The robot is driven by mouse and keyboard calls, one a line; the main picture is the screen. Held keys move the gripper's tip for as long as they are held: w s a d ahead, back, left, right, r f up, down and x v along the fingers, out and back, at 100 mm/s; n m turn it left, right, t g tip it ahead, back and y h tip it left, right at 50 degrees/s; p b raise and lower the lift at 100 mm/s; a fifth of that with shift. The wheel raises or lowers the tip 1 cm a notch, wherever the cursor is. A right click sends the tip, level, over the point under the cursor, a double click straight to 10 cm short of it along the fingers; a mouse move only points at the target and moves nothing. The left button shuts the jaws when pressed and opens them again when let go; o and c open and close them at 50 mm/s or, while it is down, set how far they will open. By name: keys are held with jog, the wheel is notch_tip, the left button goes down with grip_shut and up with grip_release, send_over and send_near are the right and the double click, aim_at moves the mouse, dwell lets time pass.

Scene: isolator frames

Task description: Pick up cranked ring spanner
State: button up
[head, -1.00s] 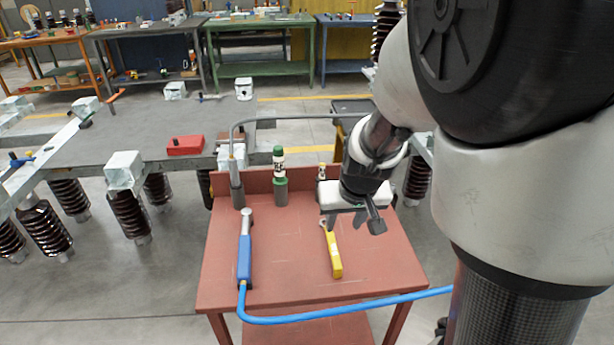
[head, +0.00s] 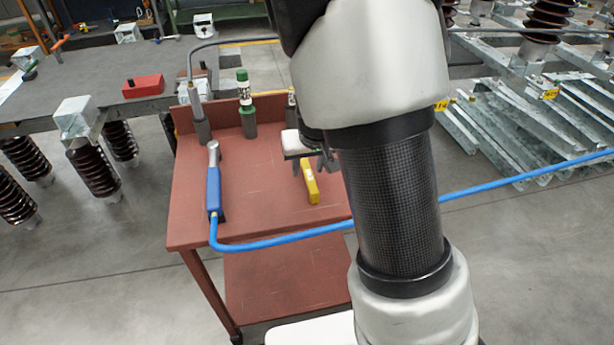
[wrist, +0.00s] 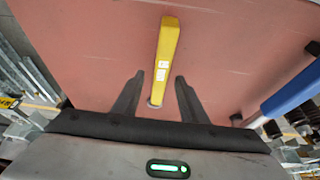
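The cranked ring spanner appears as a yellow bar (head: 310,185) lying flat on the red table, right of its middle. In the wrist view the yellow bar (wrist: 165,58) points away from my gripper, with a pale label and a grey end near the fingers. My gripper (wrist: 159,77) is open, with one finger on each side of the bar's near part. In the head view my gripper (head: 311,164) hangs over the bar's far end and hides it. No contact shows, and I cannot tell the exact height.
A blue tool (head: 214,190) with a blue hose (head: 285,239) lies left on the red table (head: 262,215). A green-capped bottle (head: 246,105) and a grey post (head: 199,115) stand at the back. The tabletop between the blue tool and the yellow bar is clear.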

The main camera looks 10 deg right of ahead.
jog(key=shift+f, duration=0.1)
jog(key=shift+c, duration=0.3)
grip_shut()
dwell(1.1)
